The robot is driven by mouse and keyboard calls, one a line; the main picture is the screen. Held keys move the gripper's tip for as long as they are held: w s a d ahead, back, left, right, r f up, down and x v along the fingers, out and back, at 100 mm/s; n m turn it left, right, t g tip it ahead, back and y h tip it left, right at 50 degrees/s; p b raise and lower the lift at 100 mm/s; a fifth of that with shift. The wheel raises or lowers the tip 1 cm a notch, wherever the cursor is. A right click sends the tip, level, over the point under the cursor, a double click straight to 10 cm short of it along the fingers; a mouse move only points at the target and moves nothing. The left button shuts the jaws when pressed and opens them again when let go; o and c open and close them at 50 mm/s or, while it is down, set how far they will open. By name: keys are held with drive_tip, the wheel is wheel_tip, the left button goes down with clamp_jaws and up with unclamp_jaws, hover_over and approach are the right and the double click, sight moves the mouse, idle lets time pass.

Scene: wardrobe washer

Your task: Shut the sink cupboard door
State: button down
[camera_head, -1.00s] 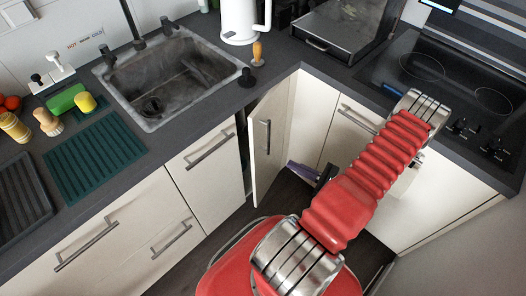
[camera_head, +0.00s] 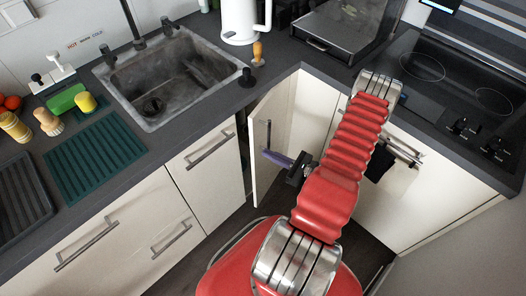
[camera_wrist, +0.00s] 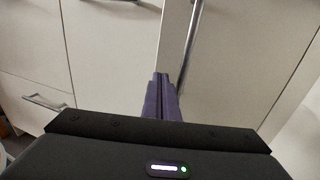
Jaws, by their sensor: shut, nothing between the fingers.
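The sink cupboard door (camera_head: 284,133) is a cream panel in the inner corner of the counter, right of the sink. It stands ajar, with a dark gap along its left edge. Its upright metal handle (camera_head: 268,134) also shows in the wrist view (camera_wrist: 190,48). My gripper (camera_head: 268,154) has purple fingers, shut and empty, at the lower part of the handle in the head view. In the wrist view the fingers (camera_wrist: 161,98) point at the door front just left of the handle. I cannot tell whether they touch it.
The sink (camera_head: 170,77) and grey worktop lie above the cupboards. A drawer front (camera_head: 205,160) with a bar handle is left of the door. The hob (camera_head: 455,85) and a cream front with a towel rail are at right. Dark floor shows below the door.

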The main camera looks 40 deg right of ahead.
sight(255, 147)
drive_tip(key=shift+x, duration=1.65)
